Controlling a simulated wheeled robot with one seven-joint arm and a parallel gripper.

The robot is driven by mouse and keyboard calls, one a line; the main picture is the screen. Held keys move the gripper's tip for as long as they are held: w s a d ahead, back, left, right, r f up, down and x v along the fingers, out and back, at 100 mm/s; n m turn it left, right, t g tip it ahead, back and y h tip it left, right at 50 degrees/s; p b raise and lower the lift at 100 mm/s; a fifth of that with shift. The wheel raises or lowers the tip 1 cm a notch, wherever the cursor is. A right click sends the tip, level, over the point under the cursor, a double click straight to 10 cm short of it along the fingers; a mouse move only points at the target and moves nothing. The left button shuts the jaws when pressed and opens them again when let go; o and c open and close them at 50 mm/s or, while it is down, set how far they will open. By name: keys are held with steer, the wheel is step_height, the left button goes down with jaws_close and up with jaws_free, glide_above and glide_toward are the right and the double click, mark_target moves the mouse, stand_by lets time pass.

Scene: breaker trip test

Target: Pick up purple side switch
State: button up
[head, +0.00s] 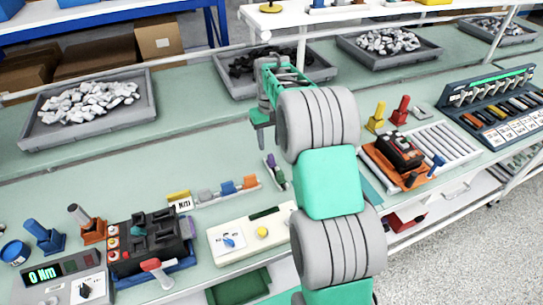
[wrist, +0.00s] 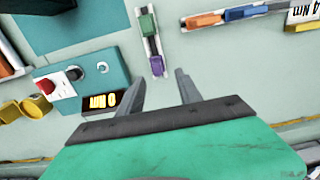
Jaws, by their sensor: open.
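The purple switch (wrist: 157,65) sits at the near end of a short pale rail in the wrist view, with a green switch (wrist: 146,23) at the other end. In the head view the purple switch (head: 271,160) is just below my gripper (head: 262,140), left of my arm. In the wrist view my gripper (wrist: 160,78) is open and empty. Its two fingers point towards the purple switch, which lies just past the fingertips and roughly between their lines. I cannot tell the height gap.
A longer rail (head: 214,192) with blue and orange switches lies left of the short rail. A teal device with a red knob (wrist: 73,74) is at the left in the wrist view. A black breaker (head: 150,240) and a white panel (head: 248,235) stand nearer the front edge.

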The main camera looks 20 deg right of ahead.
mark_target(271, 156)
steer(key=f, duration=0.2)
steer(key=f+p, duration=0.1)
steer(key=f, duration=0.2)
steer(key=f+p, duration=0.1)
steer(key=f, duration=0.2)
steer(key=shift+w+d, duration=0.15)
steer(key=shift+d, duration=0.2)
jaws_close()
